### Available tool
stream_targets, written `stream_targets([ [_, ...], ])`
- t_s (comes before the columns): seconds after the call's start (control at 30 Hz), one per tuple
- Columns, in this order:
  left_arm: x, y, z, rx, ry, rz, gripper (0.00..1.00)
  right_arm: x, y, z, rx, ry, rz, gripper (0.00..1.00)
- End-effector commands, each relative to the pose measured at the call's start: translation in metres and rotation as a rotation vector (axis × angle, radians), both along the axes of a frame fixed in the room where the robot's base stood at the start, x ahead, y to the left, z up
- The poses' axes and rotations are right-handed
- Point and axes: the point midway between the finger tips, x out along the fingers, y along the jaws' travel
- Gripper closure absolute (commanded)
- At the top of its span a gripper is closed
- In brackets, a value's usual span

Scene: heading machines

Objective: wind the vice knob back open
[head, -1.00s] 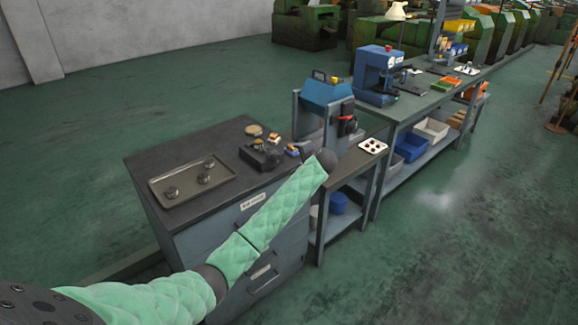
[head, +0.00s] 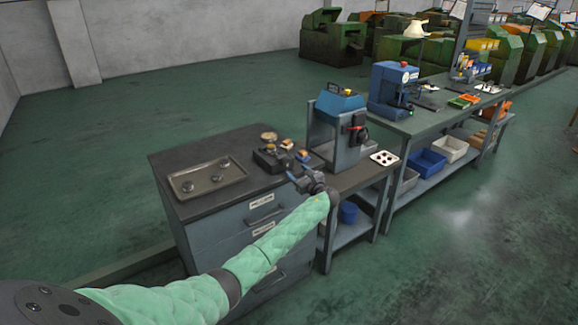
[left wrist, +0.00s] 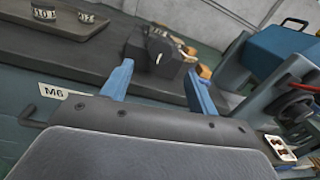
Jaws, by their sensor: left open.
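The small dark vice (head: 271,159) sits on the dark top of the grey drawer cabinet, near its right end. In the left wrist view the vice (left wrist: 157,56) stands beyond my fingers, roughly between them in the picture. Its knob is too small and blurred to tell apart for certain. My left gripper (head: 302,178) is at the cabinet's front right edge, in front of the vice and apart from it. Its two blue fingers (left wrist: 160,84) are spread, with nothing held between them. My right gripper is out of view.
A metal tray (head: 208,192) with several round pieces lies left of the vice. Small orange-and-blue blocks (head: 303,156) and a round tan piece (head: 268,136) are close to it. A blue-topped machine (head: 340,103) and a white holed plate (head: 384,158) stand to the right.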

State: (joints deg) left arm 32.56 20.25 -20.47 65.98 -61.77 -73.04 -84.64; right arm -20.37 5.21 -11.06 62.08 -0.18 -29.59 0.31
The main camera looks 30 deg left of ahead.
Motion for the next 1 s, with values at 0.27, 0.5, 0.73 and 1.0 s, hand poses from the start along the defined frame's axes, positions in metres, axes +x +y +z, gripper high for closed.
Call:
stream_targets([
  [0.27, 0.012, 0.025, 0.004, 0.003, 0.01, 0.002, 0.41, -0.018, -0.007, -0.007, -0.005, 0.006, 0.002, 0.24],
  [0.5, 0.027, 0.054, 0.003, 0.002, 0.008, 0.002, 0.41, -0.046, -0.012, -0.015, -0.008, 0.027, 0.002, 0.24],
  [0.73, 0.033, 0.068, 0.0, 0.003, 0.008, 0.001, 0.41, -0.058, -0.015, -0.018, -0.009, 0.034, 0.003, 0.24],
  [1.0, 0.034, 0.069, 0.0, 0.002, 0.006, 0.0, 0.41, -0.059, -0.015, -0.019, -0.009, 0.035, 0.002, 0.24],
])
